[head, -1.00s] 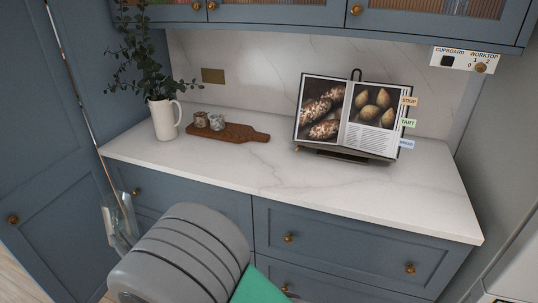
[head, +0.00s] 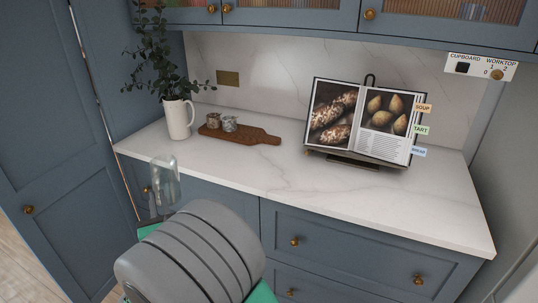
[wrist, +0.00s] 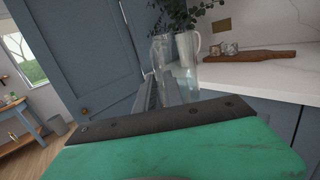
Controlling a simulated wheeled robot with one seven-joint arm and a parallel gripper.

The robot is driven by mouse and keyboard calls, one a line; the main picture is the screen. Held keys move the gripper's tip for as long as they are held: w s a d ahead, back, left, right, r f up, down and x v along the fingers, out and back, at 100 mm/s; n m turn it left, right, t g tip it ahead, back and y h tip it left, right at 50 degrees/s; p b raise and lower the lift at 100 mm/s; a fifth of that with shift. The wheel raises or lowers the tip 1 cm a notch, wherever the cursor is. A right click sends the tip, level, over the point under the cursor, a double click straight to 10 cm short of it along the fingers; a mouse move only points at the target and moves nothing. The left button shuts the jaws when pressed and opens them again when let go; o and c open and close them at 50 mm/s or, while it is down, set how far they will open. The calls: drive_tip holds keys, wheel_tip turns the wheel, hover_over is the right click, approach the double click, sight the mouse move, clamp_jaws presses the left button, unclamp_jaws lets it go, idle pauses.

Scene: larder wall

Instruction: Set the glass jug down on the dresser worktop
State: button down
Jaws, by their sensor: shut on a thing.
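The clear glass jug (head: 166,180) is upright in the head view, at the left front of the dresser worktop (head: 330,195). Its top overlaps the worktop's front edge in the picture, and its lower part shows against the blue cabinet front. It looks held in the air, apart from the worktop. My gripper (wrist: 164,90) is shut on the jug. In the wrist view the see-through jug (wrist: 183,76) stands just beyond the fingers, overlapping the white pitcher behind. My grey arm hides part of the gripper in the head view.
The white pitcher (head: 179,119) with leafy stems stands at the worktop's back left. A wooden board (head: 250,136) with two small cups (head: 229,123) lies beside it. An open cookbook (head: 362,120) on a stand is at the back right. The front middle and right front are clear.

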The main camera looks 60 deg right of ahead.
drive_tip(key=s+d+r+m+g+h, duration=0.35)
drive_tip(key=s+d+g+h, duration=0.2)
drive_tip(key=s+d, duration=0.45)
drive_tip(key=s+d+r+m+g+h, duration=0.4)
drive_tip(key=s+d+g, duration=0.35)
drive_tip(key=d, duration=0.55)
drive_tip(key=shift+m+t+y, duration=0.25)
drive_tip(key=shift+t, duration=0.15)
drive_tip(key=s+d+f, duration=0.1)
drive_tip(key=d+f, duration=0.3)
drive_tip(key=s+d+f+b, duration=0.1)
drive_tip(key=d+f, duration=0.3)
drive_tip(key=f, duration=0.1)
drive_tip(key=s+d+f+b, duration=0.1)
drive_tip(key=s+d+f, duration=0.1)
drive_tip(key=d+f, duration=0.3)
drive_tip(key=shift+f, duration=0.2)
drive_tip(key=shift+r, duration=0.1)
drive_tip(key=c, duration=1.5)
unclamp_jaws()
drive_tip(key=shift+a+f, duration=0.1)
drive_tip(key=shift+f, duration=0.1)
drive_tip(key=shift+o, duration=0.2)
